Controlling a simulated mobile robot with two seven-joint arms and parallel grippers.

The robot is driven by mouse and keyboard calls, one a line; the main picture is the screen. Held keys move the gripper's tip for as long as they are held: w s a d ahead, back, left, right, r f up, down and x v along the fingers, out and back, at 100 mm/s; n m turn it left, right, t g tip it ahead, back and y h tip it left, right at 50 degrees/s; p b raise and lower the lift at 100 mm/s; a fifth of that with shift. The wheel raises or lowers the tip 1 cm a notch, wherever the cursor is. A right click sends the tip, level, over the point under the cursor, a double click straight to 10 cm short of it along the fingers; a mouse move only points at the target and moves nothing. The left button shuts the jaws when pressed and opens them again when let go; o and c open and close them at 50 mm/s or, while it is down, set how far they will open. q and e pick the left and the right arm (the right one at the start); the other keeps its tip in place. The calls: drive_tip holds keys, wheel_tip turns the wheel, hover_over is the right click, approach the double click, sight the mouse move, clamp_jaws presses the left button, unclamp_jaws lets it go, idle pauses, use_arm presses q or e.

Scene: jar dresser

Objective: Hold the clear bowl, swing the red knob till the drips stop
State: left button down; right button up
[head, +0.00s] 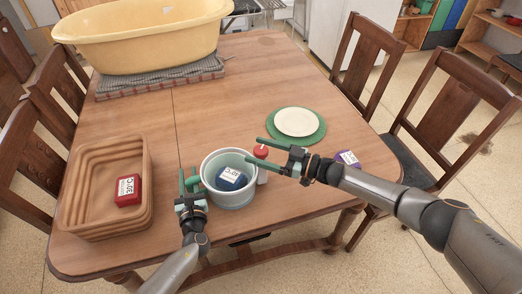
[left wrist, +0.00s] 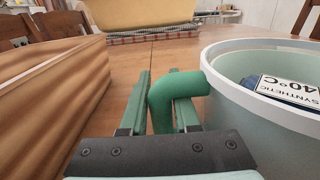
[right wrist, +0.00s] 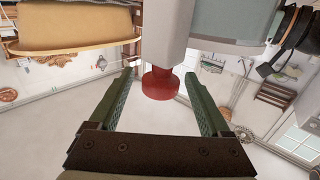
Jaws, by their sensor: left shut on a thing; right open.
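The clear bowl (head: 229,196) stands on the table, pale blue-grey with a white rim and a green side handle (left wrist: 178,92). A blue labelled block (head: 232,179) is inside it. My left gripper (head: 189,182) is shut on the handle at the bowl's left side. The red knob (head: 260,152) is on a pale fitting at the bowl's right side. My right gripper (head: 268,155) is open with its fingertips on either side of the knob. In the right wrist view the knob (right wrist: 160,84) lies between the fingers, with gaps on both sides. No drips can be made out.
A ribbed brown tray (head: 88,190) with a red labelled block (head: 128,191) is left of my left gripper. A green plate (head: 317,138) bearing a white plate (head: 297,122) and a purple labelled item (head: 346,158) are to the right. A yellow tub (head: 140,35) stands behind.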

drive_tip(key=v, duration=1.2)
drive_tip(key=shift+a, duration=0.1)
idle(0.9)
